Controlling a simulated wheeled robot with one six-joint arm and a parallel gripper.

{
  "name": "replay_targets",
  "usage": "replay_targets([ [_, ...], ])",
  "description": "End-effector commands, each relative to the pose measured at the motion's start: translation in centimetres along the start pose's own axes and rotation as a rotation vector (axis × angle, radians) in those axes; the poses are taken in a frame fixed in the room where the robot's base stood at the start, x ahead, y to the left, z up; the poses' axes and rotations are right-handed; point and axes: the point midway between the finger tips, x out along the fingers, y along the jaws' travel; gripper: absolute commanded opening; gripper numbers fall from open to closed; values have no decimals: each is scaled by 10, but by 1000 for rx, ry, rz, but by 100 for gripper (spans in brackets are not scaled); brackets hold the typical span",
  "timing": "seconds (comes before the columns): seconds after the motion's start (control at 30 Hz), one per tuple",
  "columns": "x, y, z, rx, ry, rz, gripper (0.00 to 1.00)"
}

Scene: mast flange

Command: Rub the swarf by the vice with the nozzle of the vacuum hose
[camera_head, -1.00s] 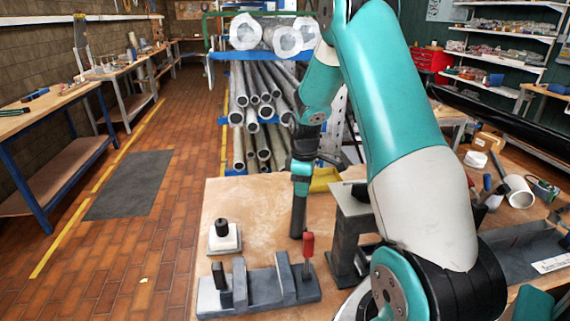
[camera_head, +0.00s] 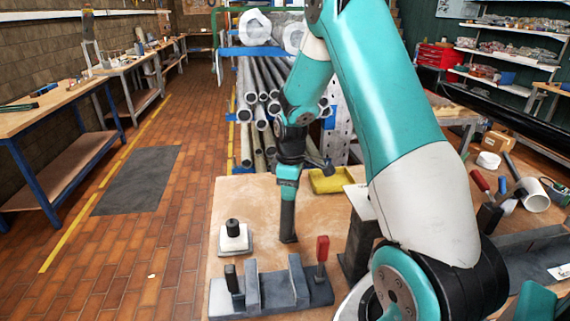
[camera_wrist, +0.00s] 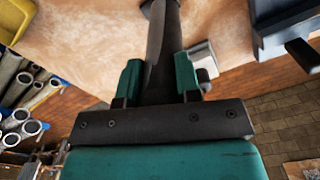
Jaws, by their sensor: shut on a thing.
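My gripper (camera_head: 288,182) is shut on the dark nozzle (camera_head: 288,218) of the vacuum hose. The nozzle points down, with its lower end at or just above the bench top; I cannot tell whether it touches. In the wrist view, the nozzle (camera_wrist: 162,45) runs between the two green fingers of my gripper (camera_wrist: 158,80). The grey vice (camera_head: 272,292), with a red handle, stands in front of the nozzle, apart from it. Its part also shows at the upper right of the wrist view (camera_wrist: 282,22). I cannot make out swarf on the bench.
A white block with a black knob (camera_head: 234,238) stands left of the nozzle on the wooden bench (camera_head: 260,205). A yellow tray (camera_head: 331,181) lies at the back. A dark stand (camera_head: 357,248) rises on the right. Bare bench lies around the nozzle.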

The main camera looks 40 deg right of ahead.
Motion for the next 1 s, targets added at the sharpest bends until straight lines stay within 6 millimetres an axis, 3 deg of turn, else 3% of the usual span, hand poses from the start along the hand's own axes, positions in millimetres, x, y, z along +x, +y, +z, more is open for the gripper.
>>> replay_targets([
  [0.17,-24,-3,-4,-2,2,3,4],
  [0.7,-71,-8,-11,-16,1,1,4],
  [1.0,-80,-10,-13,-19,1,1,4],
])
